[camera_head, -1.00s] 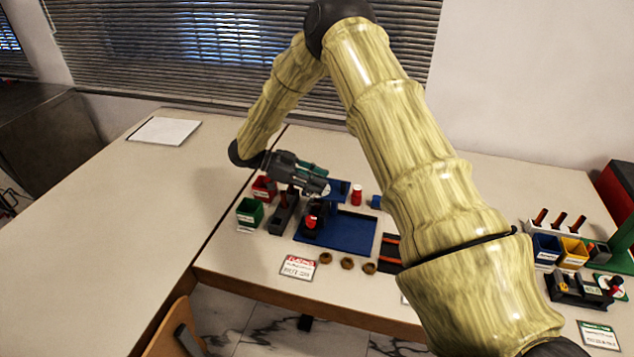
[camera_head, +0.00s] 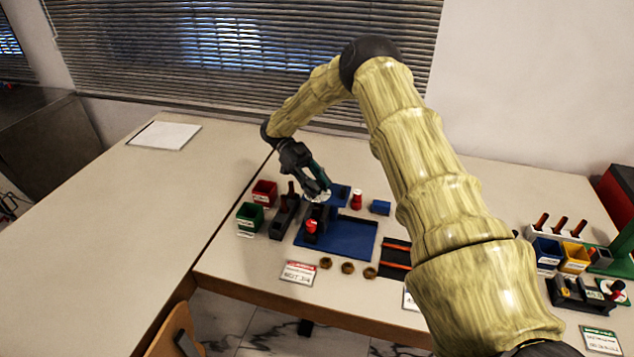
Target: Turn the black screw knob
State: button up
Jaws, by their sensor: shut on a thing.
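The gauge rig has a blue base plate (camera_head: 352,237) on the near part of the table, with dark upright parts and a red-topped piece (camera_head: 311,227) at its left side. My gripper (camera_head: 320,197) is over the back left part of the rig, pointing steeply down. Its jaws are closed at the dark parts of the rig, on what appears to be the black screw knob. The knob itself is hidden by the fingers, so its turn cannot be seen. A pale disc-like part shows at the fingertips.
A red bin (camera_head: 264,193) and a green bin (camera_head: 249,218) stand left of the rig. Several brass rings (camera_head: 347,268) lie in front. The left tabletop is mostly clear.

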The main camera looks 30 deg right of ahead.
aim_at(318, 182)
jog(key=shift+d+r+m+y, duration=0.1)
jog(key=shift+m+y, duration=0.2)
jog(key=o, duration=1)
jog(key=shift+d, duration=0.1)
jog(key=shift+o, duration=0.2)
notch_tip(318, 182, up, 10)
jog(key=shift+f, duration=0.1)
dwell(0.5)
